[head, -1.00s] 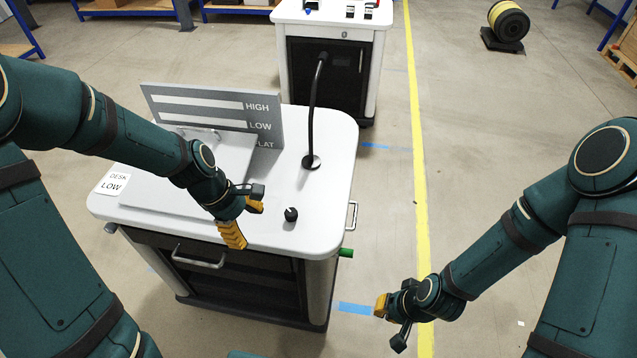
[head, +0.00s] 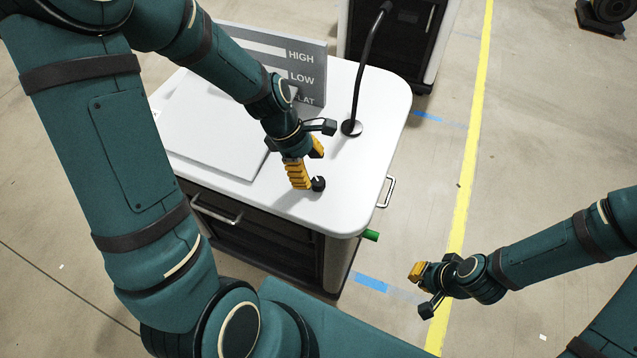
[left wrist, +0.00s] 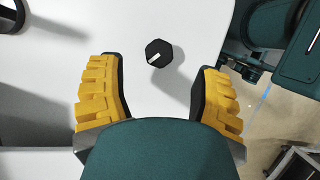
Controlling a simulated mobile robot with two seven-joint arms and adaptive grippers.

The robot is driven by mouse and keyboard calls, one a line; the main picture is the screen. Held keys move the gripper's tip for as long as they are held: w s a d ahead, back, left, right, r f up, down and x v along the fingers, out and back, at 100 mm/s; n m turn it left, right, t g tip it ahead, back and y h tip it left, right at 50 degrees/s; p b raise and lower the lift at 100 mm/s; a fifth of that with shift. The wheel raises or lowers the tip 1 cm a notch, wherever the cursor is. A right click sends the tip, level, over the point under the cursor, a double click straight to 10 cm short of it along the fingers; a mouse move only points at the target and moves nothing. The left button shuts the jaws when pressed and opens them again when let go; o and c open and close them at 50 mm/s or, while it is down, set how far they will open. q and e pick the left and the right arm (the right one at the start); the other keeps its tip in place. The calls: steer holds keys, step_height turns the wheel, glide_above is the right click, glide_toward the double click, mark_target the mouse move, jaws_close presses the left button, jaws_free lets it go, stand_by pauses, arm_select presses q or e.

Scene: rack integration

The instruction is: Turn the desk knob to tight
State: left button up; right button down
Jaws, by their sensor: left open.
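The desk knob (head: 318,184) is a small black knob near the front right of the white desk top (head: 350,205). In the left wrist view the knob (left wrist: 159,53) has a white pointer mark aimed to the lower left. My left gripper (head: 308,168) is open and empty above the desk, close to the knob. In the left wrist view its yellow fingers (left wrist: 160,95) stand apart, with the knob ahead between their lines and not touched. My right gripper (head: 425,285) hangs over the floor right of the desk; its jaw state is unclear.
A grey sign with HIGH, LOW and FLAT (head: 312,60) stands at the desk's back beside a sloped grey panel (head: 215,135). A black gooseneck stalk (head: 362,70) rises behind the knob. A green peg (head: 371,235) sticks out at the desk's right side.

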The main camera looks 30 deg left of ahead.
mark_target(318, 181)
arm_select(q)
steer(key=b+x, duration=0.1)
steer(key=x, duration=0.4)
jaws_close()
